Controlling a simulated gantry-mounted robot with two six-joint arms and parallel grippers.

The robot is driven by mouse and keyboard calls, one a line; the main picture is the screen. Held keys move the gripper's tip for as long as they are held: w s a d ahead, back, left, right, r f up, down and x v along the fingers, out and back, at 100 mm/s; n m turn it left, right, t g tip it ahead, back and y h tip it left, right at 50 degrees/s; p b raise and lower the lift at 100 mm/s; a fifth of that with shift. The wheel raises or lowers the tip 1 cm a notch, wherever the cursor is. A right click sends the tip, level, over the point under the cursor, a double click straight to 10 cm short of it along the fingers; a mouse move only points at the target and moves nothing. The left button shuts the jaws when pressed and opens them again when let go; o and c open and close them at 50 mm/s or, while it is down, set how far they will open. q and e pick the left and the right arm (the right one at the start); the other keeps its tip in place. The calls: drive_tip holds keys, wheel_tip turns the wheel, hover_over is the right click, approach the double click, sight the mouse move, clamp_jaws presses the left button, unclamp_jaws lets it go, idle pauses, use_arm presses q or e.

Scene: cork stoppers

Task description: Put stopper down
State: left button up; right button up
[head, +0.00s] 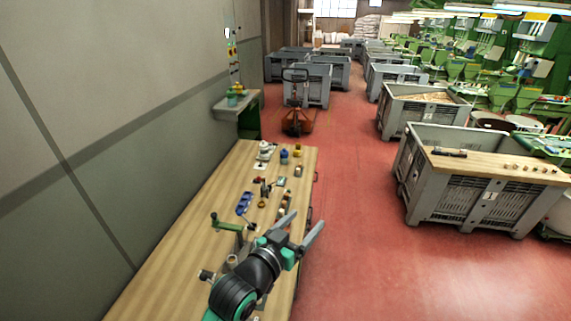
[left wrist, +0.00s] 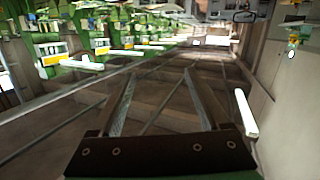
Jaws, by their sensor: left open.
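My left gripper (head: 309,218) is open in the head view, with its two fingers spread above the right edge of the wooden workbench (head: 190,235). In the left wrist view the gripper (left wrist: 158,75) is also open, with nothing between its fingers. Several small brown pieces, possibly cork stoppers (head: 528,168), stand in a row on a wooden board (head: 480,164) laid across a grey crate at the right. They are too small to tell apart. My right gripper is in neither view.
Small items, including a blue tray (head: 243,203) and a green-armed tool (head: 227,226), crowd the bench. The grey crate (head: 450,205) stands right across open red floor (head: 365,240). A pallet truck (head: 297,120) stands beyond the bench. A wall (head: 100,120) borders the left.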

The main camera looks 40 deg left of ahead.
use_arm(q)
drive_tip(key=s+d+r+m+t+h, duration=0.1)
drive_tip(key=s+d+r+t, duration=0.15)
drive_tip(key=r, duration=0.75)
drive_tip(key=s+d+r+t, duration=0.1)
drive_tip(key=d+r+t, duration=0.15)
drive_tip(key=r, duration=0.85)
drive_tip(key=s+d+r+m+t+h, duration=0.1)
drive_tip(key=s+d+r+t, duration=0.1)
drive_tip(key=s+r, duration=0.4)
drive_tip(key=s+d+r+m+t+h, duration=0.1)
drive_tip(key=s+r+t, duration=0.3)
drive_tip(key=r, duration=0.7)
drive_tip(key=shift+s+d+r+h, duration=0.15)
drive_tip(key=shift+s+d+h, duration=0.35)
drive_tip(key=shift+s, duration=0.65)
drive_tip(key=shift+a, duration=0.1)
